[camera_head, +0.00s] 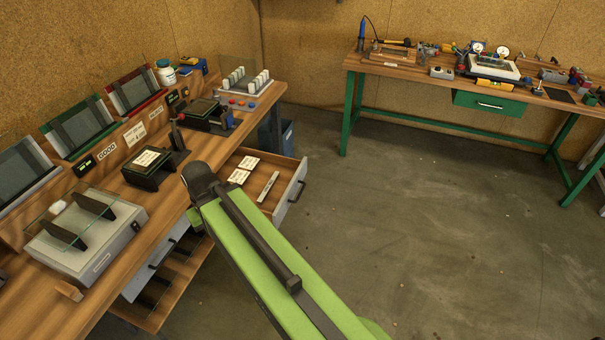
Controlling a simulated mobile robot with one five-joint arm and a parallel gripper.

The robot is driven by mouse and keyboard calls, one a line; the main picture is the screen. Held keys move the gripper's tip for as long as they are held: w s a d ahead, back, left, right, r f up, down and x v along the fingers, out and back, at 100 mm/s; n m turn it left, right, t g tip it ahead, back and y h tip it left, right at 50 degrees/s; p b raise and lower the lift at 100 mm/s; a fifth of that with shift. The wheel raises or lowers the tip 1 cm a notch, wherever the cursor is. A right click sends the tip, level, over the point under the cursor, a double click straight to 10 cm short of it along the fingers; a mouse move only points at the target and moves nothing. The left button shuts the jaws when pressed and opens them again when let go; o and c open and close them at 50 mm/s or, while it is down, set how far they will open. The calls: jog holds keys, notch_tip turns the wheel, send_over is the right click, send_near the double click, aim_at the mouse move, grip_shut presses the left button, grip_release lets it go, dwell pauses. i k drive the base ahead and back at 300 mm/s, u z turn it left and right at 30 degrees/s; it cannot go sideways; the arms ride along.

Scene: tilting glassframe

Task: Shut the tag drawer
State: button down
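A drawer (292,187) stands pulled out from the front of the wooden workbench at the left. It has a grey front with a dark handle (297,192). White printed cards (239,176) and a pale strip (268,187) lie inside it, so it looks like the tag drawer. My green arm reaches up from the bottom of the picture, and its dark elbow end is in front of the drawer's left part. My gripper does not show; the arm appears to hide it. I cannot tell whether anything touches the drawer.
Another drawer front (152,268) and an open lower compartment (165,290) are left of my arm. A scale-like device (90,250), dark stands and tilted glass frames (75,128) crowd the workbench. A green-legged bench (348,115) stands at the back right. The floor between is clear.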

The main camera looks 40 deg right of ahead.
aim_at(292, 171)
jog(key=z, duration=0.05)
jog(key=i, duration=1)
jog(key=u, duration=0.05)
